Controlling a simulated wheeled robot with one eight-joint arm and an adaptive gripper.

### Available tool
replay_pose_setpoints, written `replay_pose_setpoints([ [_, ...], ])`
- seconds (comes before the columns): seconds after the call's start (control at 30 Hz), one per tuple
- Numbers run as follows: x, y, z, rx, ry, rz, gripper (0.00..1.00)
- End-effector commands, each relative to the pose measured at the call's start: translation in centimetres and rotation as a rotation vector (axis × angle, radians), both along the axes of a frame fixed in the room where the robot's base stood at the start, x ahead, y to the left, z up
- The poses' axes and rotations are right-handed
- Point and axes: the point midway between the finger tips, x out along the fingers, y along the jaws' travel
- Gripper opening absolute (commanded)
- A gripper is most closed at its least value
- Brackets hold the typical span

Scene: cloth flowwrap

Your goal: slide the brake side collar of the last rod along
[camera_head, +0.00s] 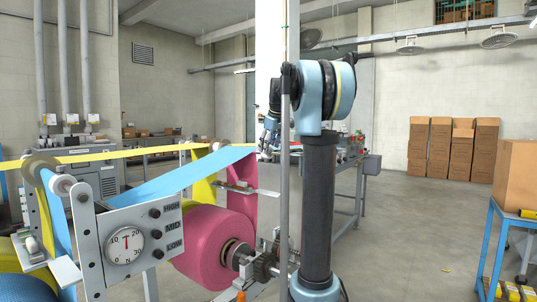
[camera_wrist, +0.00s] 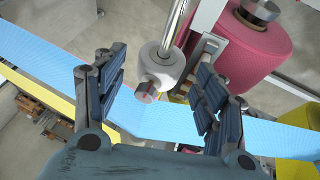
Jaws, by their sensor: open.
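In the wrist view my gripper (camera_wrist: 157,82) is open, one dark padded finger at each side. Between and beyond the fingers shows a white roller (camera_wrist: 160,62) on a shiny rod (camera_wrist: 176,25), with a small metal end piece (camera_wrist: 147,92). I see no finger touching it. The pink roll (camera_wrist: 255,45) has a metal core end (camera_wrist: 260,10) at the top right. In the head view the pink roll (camera_head: 215,235) sits on a shaft with a dark ringed hub (camera_head: 235,254) beside a gear (camera_head: 263,265). I cannot tell which part is the brake side collar.
A blue web (camera_head: 180,178) and a yellow web (camera_head: 110,155) run across the machine. A dial panel (camera_head: 128,242) stands at the front left. Cardboard boxes (camera_head: 452,150) stand at the back right, and a blue-framed table (camera_head: 495,220) at the right. The floor between is open.

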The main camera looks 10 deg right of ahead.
Motion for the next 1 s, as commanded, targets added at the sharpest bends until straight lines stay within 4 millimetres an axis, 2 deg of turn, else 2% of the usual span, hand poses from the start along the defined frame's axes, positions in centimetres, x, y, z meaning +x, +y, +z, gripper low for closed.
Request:
replay_pose_setpoints([
  [0.23,1.1,0.2,-2.3,0.0,0.0,0.0,0.65],
  [0.6,1.3,0.3,-2.8,0.0,0.0,-0.001,0.65],
  [0.63,1.3,0.3,-2.8,0.0,0.0,-0.001,0.63],
  [0.67,1.3,0.3,-2.8,0.0,0.0,-0.001,0.56],
  [0.9,1.3,0.3,-2.8,0.0,0.0,-0.001,0.02],
  [1.0,1.4,0.3,-2.8,-0.001,-0.001,0.0,0.02],
])
